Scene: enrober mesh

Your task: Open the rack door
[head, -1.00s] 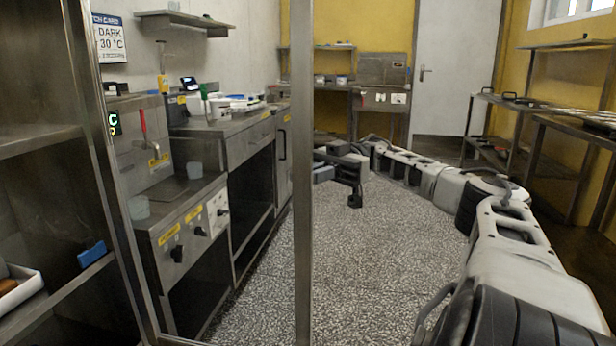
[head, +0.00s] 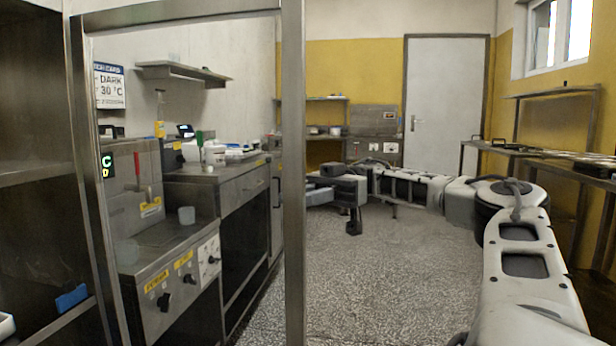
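The rack door is a metal frame with a see-through middle; its upright free-edge post (head: 294,180) crosses the view and its top rail (head: 180,13) runs to the left. The door stands at an angle out from the rack (head: 30,165), whose shelves show at the far left. My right gripper (head: 338,208) is just right of the post, with its dark fingers towards the post and partly hidden behind it. I cannot tell whether it touches the door or how far its fingers are apart. My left gripper is not in view.
A blue item (head: 71,298) lies on a lower rack shelf. Steel tables (head: 585,170) line the right wall. The speckled floor (head: 390,280) between is clear.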

